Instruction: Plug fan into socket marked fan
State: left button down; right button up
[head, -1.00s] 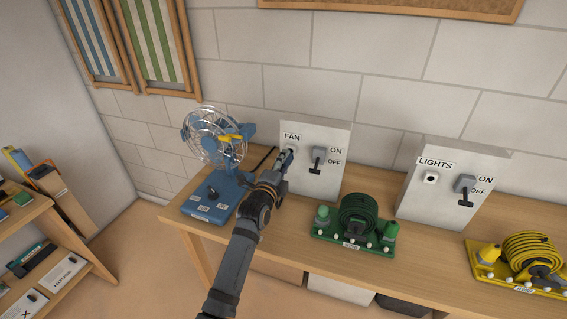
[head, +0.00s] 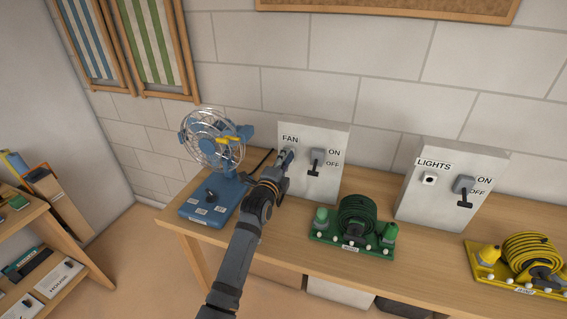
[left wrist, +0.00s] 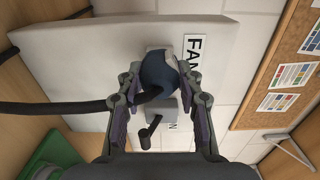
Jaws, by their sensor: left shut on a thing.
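The blue desk fan (head: 208,192) stands on the left end of the bench. The white box marked FAN (head: 327,140) stands to its right, with a lever switch (head: 316,163) whose black handle points down to OFF. My left gripper (head: 286,160) is at the box's left part, below the FAN label. In the left wrist view, its fingers (left wrist: 160,92) are shut around a dark blue plug (left wrist: 157,72), which is against or very close to a grey fitting on the box face. The plug hides the socket, so I cannot tell how far in it is. My right gripper is not in view.
A black cable (left wrist: 50,108) runs left from the plug. A green coiled hose set (head: 352,238) stands in front of the FAN box. The LIGHTS box (head: 440,187) and a yellow coiled set (head: 525,260) stand farther right. A shelf (head: 45,240) is at the left.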

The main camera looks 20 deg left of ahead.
pick_arm(q)
jog(key=shift+w, duration=0.25)
jog(key=c, duration=0.8)
grip_release()
jog(key=s, duration=1.2)
jog(key=shift+a, duration=0.2)
